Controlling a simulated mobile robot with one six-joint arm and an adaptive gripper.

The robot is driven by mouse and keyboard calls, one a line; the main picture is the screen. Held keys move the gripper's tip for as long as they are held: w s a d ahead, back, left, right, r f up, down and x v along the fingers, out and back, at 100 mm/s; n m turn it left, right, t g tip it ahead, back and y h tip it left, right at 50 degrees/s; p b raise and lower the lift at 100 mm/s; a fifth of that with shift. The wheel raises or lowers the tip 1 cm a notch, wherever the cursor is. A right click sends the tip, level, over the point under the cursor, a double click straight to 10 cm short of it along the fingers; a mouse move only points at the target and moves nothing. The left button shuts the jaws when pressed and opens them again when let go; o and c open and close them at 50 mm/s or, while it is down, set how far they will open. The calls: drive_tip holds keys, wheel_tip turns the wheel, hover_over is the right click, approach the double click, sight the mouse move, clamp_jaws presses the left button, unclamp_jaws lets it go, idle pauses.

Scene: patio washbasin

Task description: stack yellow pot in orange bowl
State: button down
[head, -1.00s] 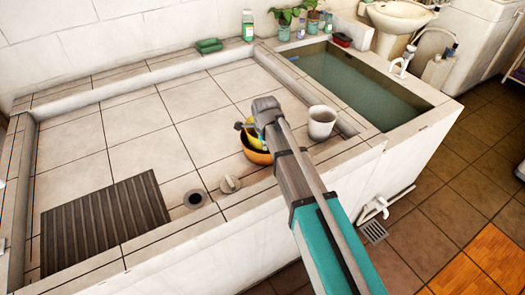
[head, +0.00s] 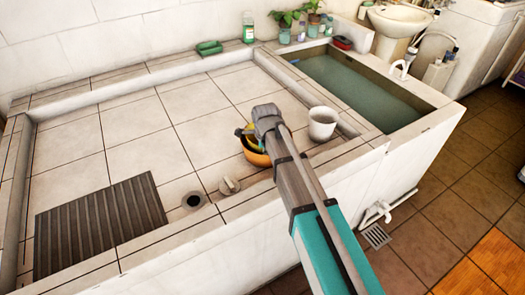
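The orange bowl (head: 257,158) sits on the tiled basin floor near its front edge, partly covered by my arm. A small yellow patch (head: 249,137) shows at the bowl's upper left rim; it may be the yellow pot, mostly hidden behind my gripper and wrist. My gripper (head: 246,131) is over the bowl, at its upper left side. Its fingers are small and largely blocked by the wrist, so I cannot tell whether they are open or hold the yellow thing.
A white cup (head: 322,123) stands right of my wrist. A round stopper (head: 229,185) and drain hole (head: 193,200) lie left of the bowl. A ribbed grey board (head: 100,225) is at the left. A water trough (head: 365,88) is at the right. The basin's middle is clear.

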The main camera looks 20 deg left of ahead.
drive_tip(key=c, duration=1.1)
unclamp_jaws()
drive_tip(key=shift+r+p, duration=0.2)
drive_tip(key=shift+p, duration=0.1)
drive_tip(key=r+p, duration=0.4)
drive_tip(key=s+r+p, duration=0.1)
drive_tip(key=r+p, duration=0.7)
drive_tip(key=shift+s+d, duration=0.2)
drive_tip(key=shift+s, duration=0.15)
drive_tip(key=shift+d, duration=0.15)
